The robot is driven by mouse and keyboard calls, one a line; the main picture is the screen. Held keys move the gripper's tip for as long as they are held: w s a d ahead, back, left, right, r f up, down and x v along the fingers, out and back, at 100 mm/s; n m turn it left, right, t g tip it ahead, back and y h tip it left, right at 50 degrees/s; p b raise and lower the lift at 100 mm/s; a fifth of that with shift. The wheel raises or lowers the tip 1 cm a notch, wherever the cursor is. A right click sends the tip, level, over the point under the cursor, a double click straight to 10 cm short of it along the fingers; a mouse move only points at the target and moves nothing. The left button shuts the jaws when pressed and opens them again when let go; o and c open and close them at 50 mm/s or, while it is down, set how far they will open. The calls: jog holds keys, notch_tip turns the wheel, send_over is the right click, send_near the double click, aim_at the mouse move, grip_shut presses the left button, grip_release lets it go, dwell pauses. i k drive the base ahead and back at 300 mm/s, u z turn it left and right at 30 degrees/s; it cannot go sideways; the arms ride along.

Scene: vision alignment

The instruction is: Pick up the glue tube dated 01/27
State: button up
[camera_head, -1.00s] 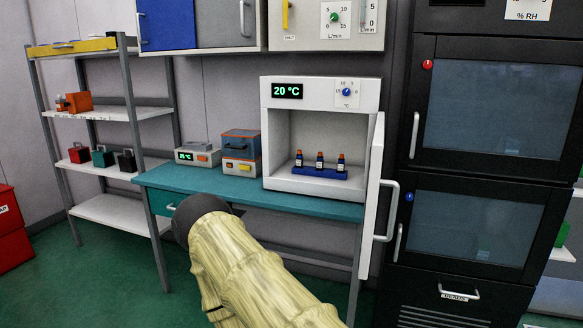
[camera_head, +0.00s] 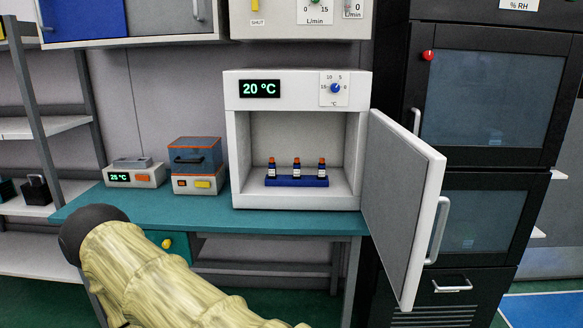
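Three small dark tubes with orange caps and white labels stand upright in a blue rack (camera_head: 297,181) inside an open white cabinet (camera_head: 295,87) whose display reads 20 °C. They are the left tube (camera_head: 271,170), the middle tube (camera_head: 296,170) and the right tube (camera_head: 321,170). Their labels are too small to read, so I cannot tell which is dated 01/27. The cabinet door (camera_head: 405,200) stands wide open to the right. My arm, in a pale yellow cover, reaches in from the bottom, left of the cabinet. No gripper fingers are visible.
The teal bench (camera_head: 220,214) carries the cabinet, a grey device reading 25 °C (camera_head: 134,174) and an orange-topped box (camera_head: 196,165). A tall black cabinet (camera_head: 480,190) stands at right, behind the open door. Shelves (camera_head: 40,128) are at left.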

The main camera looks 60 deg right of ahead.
aim_at(322, 172)
jog(key=i, duration=2.35)
jog(key=z, duration=3.1)
jog(key=i, duration=0.25)
jog(key=z, duration=0.15)
